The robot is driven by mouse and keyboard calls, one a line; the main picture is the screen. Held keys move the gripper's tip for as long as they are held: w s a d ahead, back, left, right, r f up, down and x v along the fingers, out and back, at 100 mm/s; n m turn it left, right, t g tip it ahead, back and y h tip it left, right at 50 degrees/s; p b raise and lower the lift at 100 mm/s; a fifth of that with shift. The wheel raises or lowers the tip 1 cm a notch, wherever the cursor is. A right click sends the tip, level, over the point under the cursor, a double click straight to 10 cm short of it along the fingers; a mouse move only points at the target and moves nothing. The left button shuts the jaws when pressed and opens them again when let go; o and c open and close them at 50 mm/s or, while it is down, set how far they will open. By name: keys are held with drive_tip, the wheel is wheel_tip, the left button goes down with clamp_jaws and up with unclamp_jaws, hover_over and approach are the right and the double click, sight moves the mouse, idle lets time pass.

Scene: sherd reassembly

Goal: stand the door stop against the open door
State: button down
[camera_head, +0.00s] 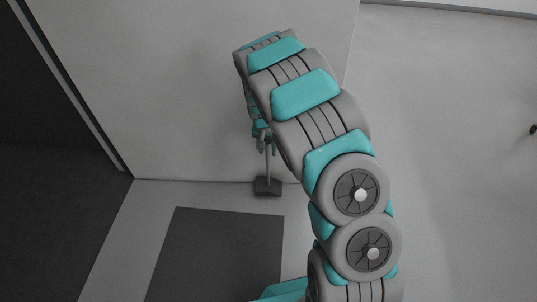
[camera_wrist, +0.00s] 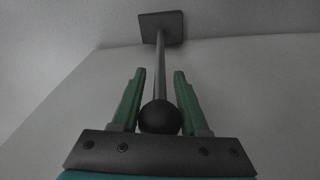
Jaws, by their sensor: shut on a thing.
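The door stop has a dark square base (camera_head: 268,187), a thin upright rod and a dark ball knob (camera_wrist: 160,118). My gripper (camera_head: 265,146) is shut on the door stop near its knob; in the wrist view the two green fingers (camera_wrist: 160,75) stand either side of the rod and knob. The base is at the foot of the pale open door (camera_head: 190,90), overlapping its bottom edge in the head view. I cannot tell whether the base touches the door or rests fully on the floor.
A dark mat (camera_head: 218,255) lies on the grey floor left of my arm, in front of the door. A dark area (camera_head: 50,170) is at the far left. The floor (camera_head: 455,150) at the right is mostly clear, with a small dark object at the right edge.

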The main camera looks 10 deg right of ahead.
sight(267, 155)
drive_tip(key=shift+w, duration=0.2)
drive_tip(key=shift+f, duration=1.95)
drive_tip(key=shift+c, duration=2.1)
unclamp_jaws()
drive_tip(key=shift+r, duration=0.1)
